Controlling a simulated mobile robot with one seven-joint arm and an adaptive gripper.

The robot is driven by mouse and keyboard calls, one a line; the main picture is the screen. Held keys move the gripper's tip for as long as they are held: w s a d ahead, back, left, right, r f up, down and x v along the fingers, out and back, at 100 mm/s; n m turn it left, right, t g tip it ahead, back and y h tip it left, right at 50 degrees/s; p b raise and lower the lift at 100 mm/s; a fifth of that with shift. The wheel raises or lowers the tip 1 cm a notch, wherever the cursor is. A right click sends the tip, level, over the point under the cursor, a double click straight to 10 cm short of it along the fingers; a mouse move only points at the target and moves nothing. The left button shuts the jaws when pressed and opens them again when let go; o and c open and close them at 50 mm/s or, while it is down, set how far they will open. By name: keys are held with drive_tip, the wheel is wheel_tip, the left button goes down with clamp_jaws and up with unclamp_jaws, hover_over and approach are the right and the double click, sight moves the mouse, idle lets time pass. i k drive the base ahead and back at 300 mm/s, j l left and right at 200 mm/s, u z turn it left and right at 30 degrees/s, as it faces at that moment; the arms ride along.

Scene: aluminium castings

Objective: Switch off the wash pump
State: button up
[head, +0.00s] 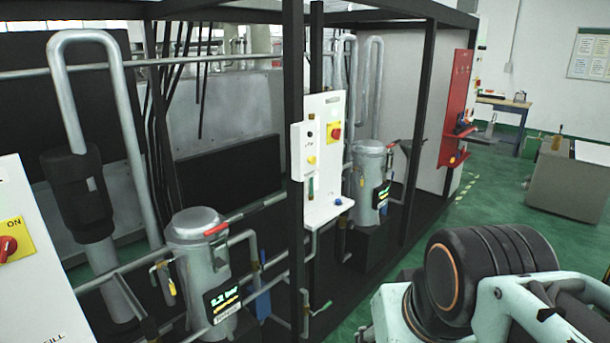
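A red rotary switch (6,248) on a yellow plate marked ON sits on a white panel at the left edge, partly cut off by the frame. A second red and yellow switch (334,131) is on a white control panel (322,190) in the middle, above a yellow knob (311,160). I cannot tell which switch belongs to the wash pump. Two grey canisters, a near one (196,262) and a far one (369,178), stand with pipes and digital displays. The near display appears to read in bar. My gripper is not in view; part of my arm shows at lower right.
Black frame posts and pipes stand around the equipment. A red tool board (455,105) is at the back right. A grey cabinet (569,187) stands at right; green floor lies between.

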sight(336, 135)
drive_tip(key=i+z, duration=0.2)
drive_tip(key=i, duration=0.2)
drive_tip(key=i+j+z, duration=0.2)
drive_tip(key=i, duration=0.25)
drive_tip(key=i+j+z, duration=0.2)
drive_tip(key=i, duration=0.2)
drive_tip(key=i+j+z, duration=0.2)
drive_tip(key=i, duration=0.2)
drive_tip(key=i+j+z, duration=0.25)
drive_tip(key=i+z, duration=0.2)
drive_tip(key=k+l+u, duration=0.2)
drive_tip(key=k+u, duration=0.25)
drive_tip(key=i+j, duration=0.25)
